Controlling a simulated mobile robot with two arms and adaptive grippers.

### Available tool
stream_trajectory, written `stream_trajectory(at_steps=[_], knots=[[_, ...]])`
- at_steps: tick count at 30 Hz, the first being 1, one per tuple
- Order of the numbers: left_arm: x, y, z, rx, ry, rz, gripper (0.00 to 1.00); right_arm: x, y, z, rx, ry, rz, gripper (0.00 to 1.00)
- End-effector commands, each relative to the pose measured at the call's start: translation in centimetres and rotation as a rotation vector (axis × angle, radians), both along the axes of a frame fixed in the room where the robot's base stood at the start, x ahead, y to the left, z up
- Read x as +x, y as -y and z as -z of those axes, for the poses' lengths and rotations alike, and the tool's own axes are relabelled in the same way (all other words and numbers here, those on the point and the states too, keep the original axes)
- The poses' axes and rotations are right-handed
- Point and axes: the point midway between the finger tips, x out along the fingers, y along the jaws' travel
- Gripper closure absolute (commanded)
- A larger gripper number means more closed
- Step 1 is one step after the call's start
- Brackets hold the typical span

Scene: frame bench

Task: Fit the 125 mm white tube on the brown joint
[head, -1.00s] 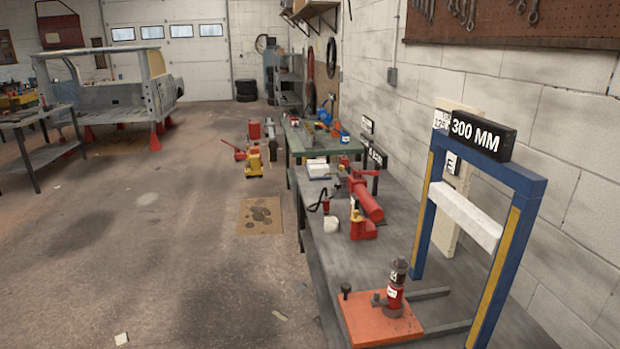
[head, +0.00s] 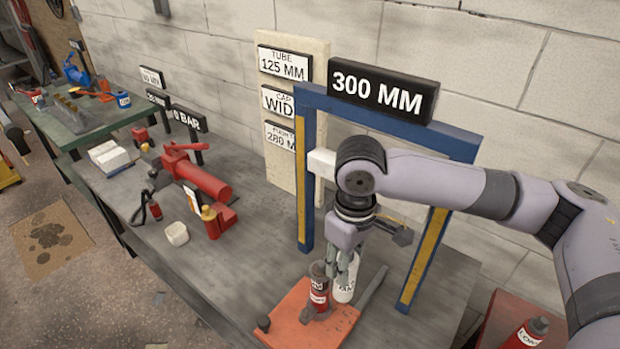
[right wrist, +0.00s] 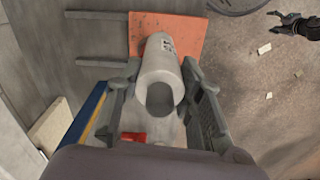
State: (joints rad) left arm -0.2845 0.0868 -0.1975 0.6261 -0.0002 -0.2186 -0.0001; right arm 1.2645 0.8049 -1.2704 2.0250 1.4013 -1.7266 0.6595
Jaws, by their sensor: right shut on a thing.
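My right gripper (head: 347,268) comes down inside the blue frame and is shut on a white tube (head: 344,291), which is nearly upright over the orange plate. In the right wrist view the tube (right wrist: 158,72) lies between the two fingers, its open end toward the camera. Just left of the tube in the head view stands a red bottle jack (head: 319,294) with a dark grey-brown top, apart from the gripper. I cannot tell whether this top is the brown joint. A dark gripper, apparently my left (right wrist: 298,24), shows at the right wrist view's upper right; its jaws are unclear.
The blue frame (head: 306,190) with its 300 MM sign (head: 382,95) stands close around my right wrist. The orange plate (head: 310,325) lies below.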

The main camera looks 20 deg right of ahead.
Motion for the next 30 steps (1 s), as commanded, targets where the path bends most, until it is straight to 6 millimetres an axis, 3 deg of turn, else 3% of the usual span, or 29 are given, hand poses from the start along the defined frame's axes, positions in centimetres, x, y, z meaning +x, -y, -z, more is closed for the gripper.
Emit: stream_trajectory(at_steps=[1,3,12,18,30], knots=[[-0.3,0.2,-2.0,-0.002,-0.004,0.000,0.39,1.2,-0.4,-2.3,0.000,0.001,-0.089,1.00],[-0.7,0.3,-3.2,-0.004,-0.009,-0.001,0.39,2.6,-0.8,-3.7,0.000,0.000,-0.222,1.00],[-2.8,1.3,-6.8,-0.014,-0.040,0.002,0.39,6.8,-2.3,-8.3,0.000,-0.010,-0.676,1.00],[-2.5,1.0,-7.4,-0.011,-0.036,0.002,0.39,7.8,-2.7,-9.1,0.001,-0.013,-0.794,1.00],[-1.0,0.4,-7.6,-0.005,-0.013,-0.001,0.39,7.8,-2.7,-9.1,0.001,-0.013,-0.805,1.00]])
